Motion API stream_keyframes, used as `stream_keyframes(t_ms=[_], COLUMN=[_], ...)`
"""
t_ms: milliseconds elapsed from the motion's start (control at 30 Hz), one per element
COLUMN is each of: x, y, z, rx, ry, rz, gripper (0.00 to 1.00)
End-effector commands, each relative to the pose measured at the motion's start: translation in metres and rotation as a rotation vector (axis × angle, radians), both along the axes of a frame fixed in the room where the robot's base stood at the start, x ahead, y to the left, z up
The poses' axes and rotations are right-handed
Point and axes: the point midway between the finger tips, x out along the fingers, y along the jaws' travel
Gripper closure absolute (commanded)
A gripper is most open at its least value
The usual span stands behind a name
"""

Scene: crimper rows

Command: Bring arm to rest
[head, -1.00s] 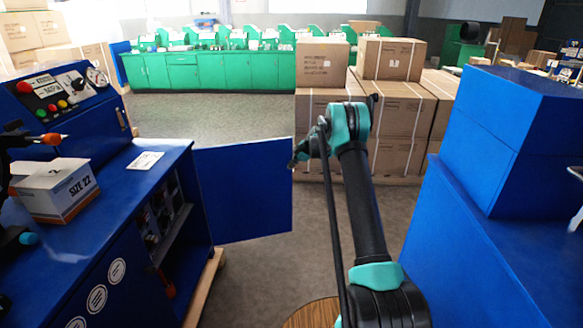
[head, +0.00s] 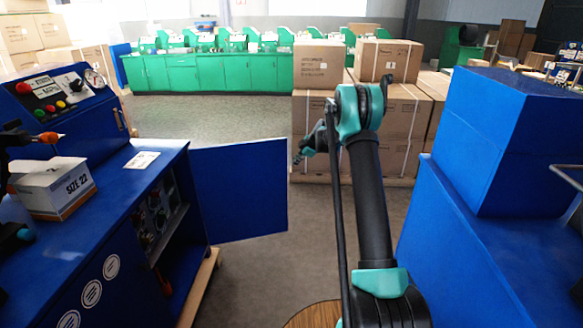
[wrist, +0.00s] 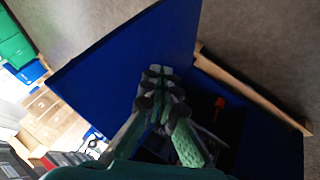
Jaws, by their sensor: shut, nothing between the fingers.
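My arm (head: 371,195) rises from the lower right of the head view, with its elbow high and its far end folded to the left. My gripper (wrist: 163,72) is shut and empty in the wrist view, its fingertips together. In the wrist view it stands in front of the open blue cabinet door (wrist: 125,60) and the dark cabinet opening. In the head view the far end of the arm shows small near the door's upper right corner, and the fingers are hard to make out.
The blue cabinet (head: 130,205) on the left has its door open toward the middle. A SIZE 22 box (head: 58,190) stands on it. A blue machine (head: 515,140) is close on the right. Stacked cartons (head: 400,110) stand behind the arm. Grey floor (head: 250,285) is clear between.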

Motion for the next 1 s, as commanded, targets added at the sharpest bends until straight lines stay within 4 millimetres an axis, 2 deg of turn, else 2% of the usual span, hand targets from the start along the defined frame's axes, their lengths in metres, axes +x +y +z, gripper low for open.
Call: stream_keyframes(t_ms=[100, 267, 367, 433, 567, 700, 867, 1000], x=[-0.006, -0.012, -0.023, -0.038, -0.08, -0.132, -0.195, -0.253], y=[-0.008, -0.011, -0.013, -0.014, -0.019, -0.024, -0.031, -0.037], z=[0.012, 0.021, 0.029, 0.039, 0.06, 0.079, 0.095, 0.103], rx=[0.0, 0.001, 0.005, 0.01, 0.027, 0.046, 0.068, 0.089], ry=[0.0, 0.004, 0.022, 0.046, 0.11, 0.176, 0.244, 0.294], rz=[-0.001, -0.005, -0.035, -0.077, -0.195, -0.335, -0.498, -0.643], gripper=[1.0, 1.0, 1.0, 1.0, 1.0, 1.0, 1.0, 1.0])
